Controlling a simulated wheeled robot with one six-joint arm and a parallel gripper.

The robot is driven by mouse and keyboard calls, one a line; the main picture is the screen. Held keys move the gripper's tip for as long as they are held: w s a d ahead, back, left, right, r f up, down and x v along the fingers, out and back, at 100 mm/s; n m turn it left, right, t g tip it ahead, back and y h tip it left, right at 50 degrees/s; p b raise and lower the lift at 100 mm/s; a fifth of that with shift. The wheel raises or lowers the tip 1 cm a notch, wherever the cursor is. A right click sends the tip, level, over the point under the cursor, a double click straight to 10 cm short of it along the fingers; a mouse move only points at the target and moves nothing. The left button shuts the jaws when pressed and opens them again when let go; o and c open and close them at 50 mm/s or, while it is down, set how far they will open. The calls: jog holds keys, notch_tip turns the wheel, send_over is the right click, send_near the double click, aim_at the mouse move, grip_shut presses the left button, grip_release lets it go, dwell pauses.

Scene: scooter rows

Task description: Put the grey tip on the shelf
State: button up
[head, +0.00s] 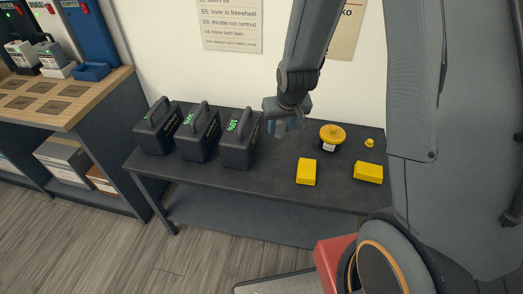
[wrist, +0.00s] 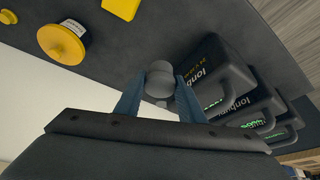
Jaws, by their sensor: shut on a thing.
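The grey tip (wrist: 159,78) is a small rounded grey piece between the blue fingers of my gripper (wrist: 158,95) in the wrist view. My gripper is shut on it. In the head view my gripper (head: 282,127) is over the back part of the dark table top (head: 262,178), between the battery packs and the yellow things. The tip is hard to make out there. A grey lower shelf (head: 245,217) runs under the table top. I cannot tell which surface the task calls the shelf.
Three black battery packs (head: 238,143) with handles stand left of my gripper. A wooden-topped bench (head: 62,98) stands at left.

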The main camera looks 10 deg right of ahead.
notch_tip(320, 180, up, 3)
jog(key=b, duration=0.5)
send_over(267, 150)
jog(key=s, duration=0.2)
jog(key=r+b, duration=0.1)
jog(key=f, duration=1.7)
jog(key=shift+w+d+f, duration=0.1)
jog(key=shift+w+f, duration=0.05)
jog(key=shift+w, duration=0.05)
jog(key=shift+f, duration=0.15)
jog(key=o, duration=0.7)
jog(key=shift+o, duration=0.2)
